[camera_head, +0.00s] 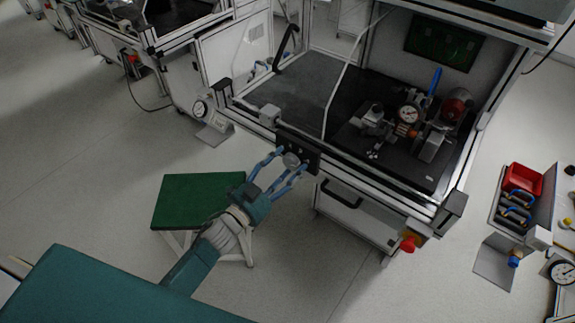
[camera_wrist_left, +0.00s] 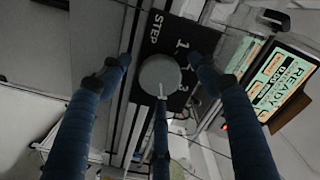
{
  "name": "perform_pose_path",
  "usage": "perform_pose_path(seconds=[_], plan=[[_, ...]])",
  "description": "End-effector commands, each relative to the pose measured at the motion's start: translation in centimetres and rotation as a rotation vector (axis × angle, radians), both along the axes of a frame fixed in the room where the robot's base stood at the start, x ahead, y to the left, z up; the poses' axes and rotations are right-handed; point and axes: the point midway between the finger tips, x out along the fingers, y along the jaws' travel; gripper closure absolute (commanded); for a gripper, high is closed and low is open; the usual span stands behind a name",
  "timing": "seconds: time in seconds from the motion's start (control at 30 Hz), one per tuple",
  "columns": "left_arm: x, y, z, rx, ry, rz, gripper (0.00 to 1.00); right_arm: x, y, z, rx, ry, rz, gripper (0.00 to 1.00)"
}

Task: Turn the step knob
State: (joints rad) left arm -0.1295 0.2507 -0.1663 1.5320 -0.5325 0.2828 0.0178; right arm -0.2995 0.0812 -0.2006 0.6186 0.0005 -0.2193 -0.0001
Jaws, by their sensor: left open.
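The step knob (camera_wrist_left: 160,74) is a round grey knob with a pale pointer line, on a black panel (camera_wrist_left: 178,52) marked STEP with white numerals. In the head view the knob (camera_head: 291,160) sits on the dark panel at the front edge of the test bench. My left gripper (camera_head: 284,172) reaches the panel with its blue fingers spread. In the left wrist view the fingers (camera_wrist_left: 160,78) stand around the knob, with two at its sides and one below. They look apart from the knob at the sides; contact by the lower finger cannot be told. My right gripper is not in view.
The bench (camera_head: 395,195) holds a stator fixture with a gauge (camera_head: 407,115) on its dark deck. A red button (camera_head: 407,245) sits at the bench's lower right corner. A green-topped stool (camera_head: 198,201) stands below my left arm. A lit READY screen (camera_wrist_left: 283,82) is beside the panel.

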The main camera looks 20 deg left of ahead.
Motion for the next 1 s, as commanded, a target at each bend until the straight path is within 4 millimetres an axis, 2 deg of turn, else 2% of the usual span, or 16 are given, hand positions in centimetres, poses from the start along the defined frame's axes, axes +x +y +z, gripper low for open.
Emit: perform_pose_path(seconds=[0.3,0.5,0.7,1.0], plan=[[-6.0,2.1,-0.2,0.002,0.005,-0.001,0.38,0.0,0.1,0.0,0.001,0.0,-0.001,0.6],[-9.2,3.3,-0.1,0.002,0.003,0.0,0.38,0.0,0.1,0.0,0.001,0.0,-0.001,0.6],[-10.6,3.9,-0.1,0.0,0.001,0.0,0.38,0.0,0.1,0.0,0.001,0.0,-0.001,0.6],[-10.7,3.9,0.0,0.001,0.0,0.001,0.38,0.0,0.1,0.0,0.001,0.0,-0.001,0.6]])
